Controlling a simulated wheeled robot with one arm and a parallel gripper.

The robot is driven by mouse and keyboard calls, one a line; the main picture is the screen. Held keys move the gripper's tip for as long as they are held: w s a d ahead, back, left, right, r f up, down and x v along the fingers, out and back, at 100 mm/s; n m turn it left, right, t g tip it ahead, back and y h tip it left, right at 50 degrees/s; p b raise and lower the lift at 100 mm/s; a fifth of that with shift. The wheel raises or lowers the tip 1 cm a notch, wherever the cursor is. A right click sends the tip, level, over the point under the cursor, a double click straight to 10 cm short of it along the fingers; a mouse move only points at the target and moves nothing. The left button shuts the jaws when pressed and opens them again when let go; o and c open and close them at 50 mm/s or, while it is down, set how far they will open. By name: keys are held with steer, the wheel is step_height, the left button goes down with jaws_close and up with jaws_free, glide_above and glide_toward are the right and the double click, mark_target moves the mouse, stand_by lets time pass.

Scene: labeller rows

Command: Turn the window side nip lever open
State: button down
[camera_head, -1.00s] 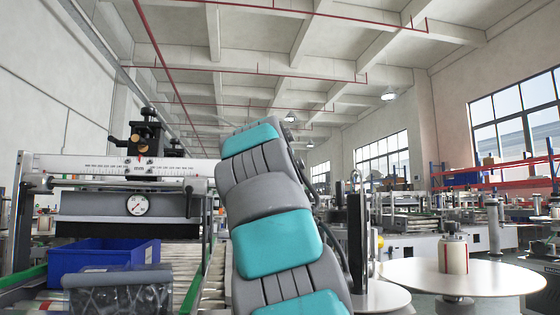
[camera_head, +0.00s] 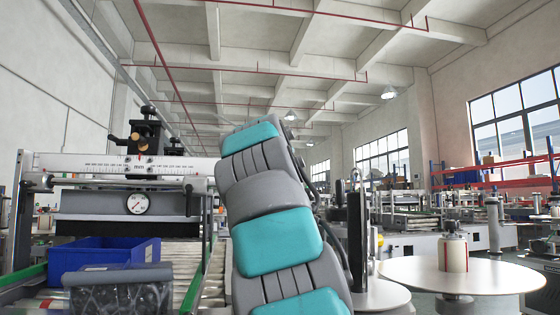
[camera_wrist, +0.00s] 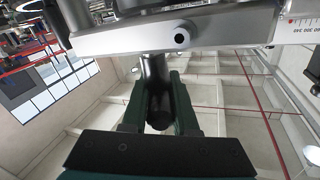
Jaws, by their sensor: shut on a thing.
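In the wrist view, a black, rounded lever (camera_wrist: 158,72) hangs from the underside of a silver bar (camera_wrist: 200,32). My gripper (camera_wrist: 158,92) has its dark green fingers on either side of the lever and is shut on it. The lever's lower end shows between the fingers. Its upper joint is partly hidden by the bar. In the head view, my grey and teal arm stands in front, and neither my gripper nor the held lever can be made out there.
A large white disc (camera_head: 490,280) bearing a roll (camera_head: 453,254) is at right. Windows (camera_head: 382,155) line the far wall.

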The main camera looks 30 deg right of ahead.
steer(key=shift+f+y, duration=0.15)
steer(key=shift+y, duration=0.15)
steer(key=shift+w+a+n+t+y, duration=0.1)
steer(key=shift+a+n+t+y, duration=0.05)
steer(key=shift+n+t+y, duration=0.7)
steer(key=n+y, duration=0.1)
steer(key=y, duration=0.1)
steer(key=n+t+y, duration=0.1)
steer(key=y, duration=0.1)
steer(key=n+y+p, duration=0.1)
steer(key=n+y, duration=0.1)
steer(key=shift+w+a+t, duration=0.1)
steer(key=shift+a+t, duration=0.15)
steer(key=shift+a, duration=0.05)
steer(key=n+y+p, duration=0.1)
steer(key=y, duration=0.1)
steer(key=n+y+p, duration=0.1)
steer(key=n+y, duration=0.1)
steer(key=y, duration=0.1)
steer(key=shift+a+r, duration=0.15)
steer(key=shift+r, duration=0.05)
steer(key=shift+a+n+y+p, duration=0.1)
steer(key=shift+n+y+p, duration=0.5)
steer(key=shift+y, duration=0.25)
steer(key=shift+f+n+g+y, duration=0.2)
steer(key=shift+n+g+y, duration=0.2)
steer(key=shift+y, duration=0.1)
steer(key=c, duration=0.7)
jaws_free()
